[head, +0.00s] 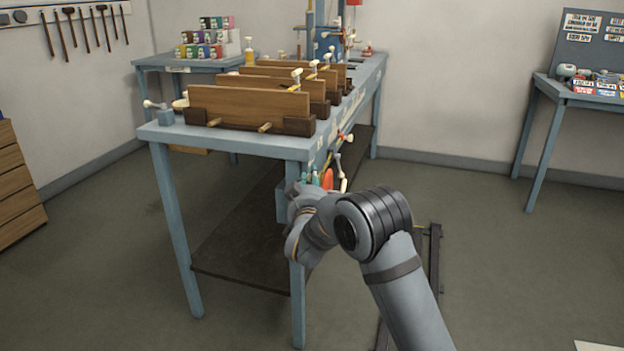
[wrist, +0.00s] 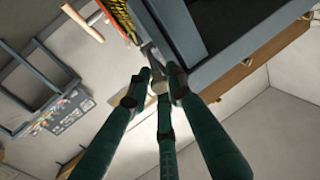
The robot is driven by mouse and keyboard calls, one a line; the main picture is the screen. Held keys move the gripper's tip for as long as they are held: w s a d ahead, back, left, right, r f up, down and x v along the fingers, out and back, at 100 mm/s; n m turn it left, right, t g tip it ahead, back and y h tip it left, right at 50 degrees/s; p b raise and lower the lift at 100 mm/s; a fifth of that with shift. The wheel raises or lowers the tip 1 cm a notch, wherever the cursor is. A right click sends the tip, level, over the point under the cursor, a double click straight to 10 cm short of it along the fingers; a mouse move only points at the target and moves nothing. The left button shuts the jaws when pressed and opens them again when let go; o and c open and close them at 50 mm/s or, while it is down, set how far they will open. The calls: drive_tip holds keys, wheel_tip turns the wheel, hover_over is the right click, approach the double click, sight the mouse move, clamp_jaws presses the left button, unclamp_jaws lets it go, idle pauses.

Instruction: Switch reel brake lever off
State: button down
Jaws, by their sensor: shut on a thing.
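In the wrist view, my gripper (wrist: 160,82) has its dark green fingers closed around the end of a short grey lever (wrist: 151,57) with a pale tip. The lever comes off the side of the blue-grey bench. It appears to be the reel brake lever, but no readable label shows. In the head view, my gripper (head: 308,182) is at the near end of the bench's right side, just below the top, and my arm and wrist hide most of it. The held lever cannot be made out there.
The workbench (head: 225,142) carries several wooden boards in dark clamps. Other hanging handles, one grey with a cream end (head: 343,184) and one orange-red (head: 328,179), are close beside my gripper. A bench leg (head: 297,300) stands below it. The floor to the right is mostly clear.

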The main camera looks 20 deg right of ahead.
drive_tip(key=shift+a+r, duration=0.1)
drive_tip(key=shift+a, duration=0.05)
drive_tip(key=f+b, duration=0.1)
drive_tip(key=b, duration=0.1)
drive_tip(key=shift+b, duration=0.35)
drive_tip(key=b, duration=0.2)
drive_tip(key=t+b, duration=0.1)
drive_tip(key=b, duration=0.1)
drive_tip(key=shift+a+f+h, duration=0.15)
drive_tip(key=shift+f+h, duration=0.1)
drive_tip(key=shift+h, duration=0.05)
drive_tip(key=b, duration=0.2)
drive_tip(key=shift+s+t+b, duration=0.1)
drive_tip(key=shift+t+b, duration=0.2)
drive_tip(key=shift+b, duration=0.05)
drive_tip(key=shift+r+n+b, duration=0.1)
drive_tip(key=shift+n+b, duration=0.2)
drive_tip(key=shift+b, duration=0.3)
drive_tip(key=shift+r, duration=0.15)
drive_tip(key=c, duration=1.8)
unclamp_jaws()
drive_tip(key=shift+a, duration=0.1)
drive_tip(key=shift+c, duration=0.2)
drive_tip(key=shift+o, duration=1.3)
